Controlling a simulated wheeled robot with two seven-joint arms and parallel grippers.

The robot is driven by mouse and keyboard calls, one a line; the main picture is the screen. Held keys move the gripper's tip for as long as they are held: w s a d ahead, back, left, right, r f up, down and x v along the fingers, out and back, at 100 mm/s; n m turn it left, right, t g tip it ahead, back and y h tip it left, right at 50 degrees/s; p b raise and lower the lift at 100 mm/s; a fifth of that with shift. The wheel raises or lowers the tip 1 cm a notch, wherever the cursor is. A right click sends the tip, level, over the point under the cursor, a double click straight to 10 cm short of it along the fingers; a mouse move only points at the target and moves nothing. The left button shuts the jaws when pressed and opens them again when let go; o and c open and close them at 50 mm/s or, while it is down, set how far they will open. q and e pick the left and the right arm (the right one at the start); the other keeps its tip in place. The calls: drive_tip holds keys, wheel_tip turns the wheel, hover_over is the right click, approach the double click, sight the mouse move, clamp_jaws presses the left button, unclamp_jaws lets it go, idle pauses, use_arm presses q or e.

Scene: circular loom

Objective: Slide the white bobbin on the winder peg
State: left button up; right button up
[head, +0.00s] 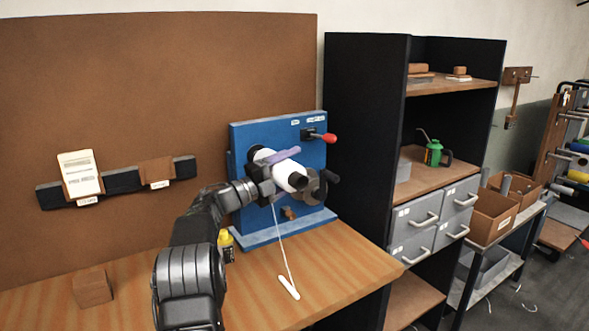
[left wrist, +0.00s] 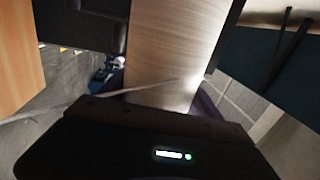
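The blue winder (head: 240,135) stands at the back of the wooden bench, with a red-knobbed lever and a dark crank on its front. The white bobbin (head: 284,172) is tilted in front of the winder's face, its dark end facing outward. My left gripper (head: 279,167) is at the bobbin, with a lavender finger lying along its upper side. Whether it grips the bobbin cannot be told. The peg is hidden, so I cannot tell whether the bobbin is around it. The left wrist view does not show the bobbin clearly. My right gripper is not in view.
A white thread (head: 281,238) hangs to a small white piece (head: 289,288) on the bench (head: 330,275). A yellow bottle (head: 225,240) and a wooden block (head: 92,288) stand on the bench. A black shelf unit (head: 363,140) rises at the right. The bench front is mostly clear.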

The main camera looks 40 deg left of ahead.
sight(273, 178)
use_arm(q)
drive_tip(key=o, duration=0.4)
drive_tip(key=shift+f, duration=0.1)
drive_tip(key=shift+s+a+f+b, duration=0.1)
drive_tip(key=shift+s+a+b, duration=0.05)
drive_tip(key=shift+s+b, duration=0.2)
drive_tip(key=b+v, duration=0.2)
drive_tip(key=v, duration=0.4)
drive_tip(key=shift+s, duration=0.2)
drive_tip(key=shift+s+a, duration=0.1)
drive_tip(key=shift+s, duration=0.15)
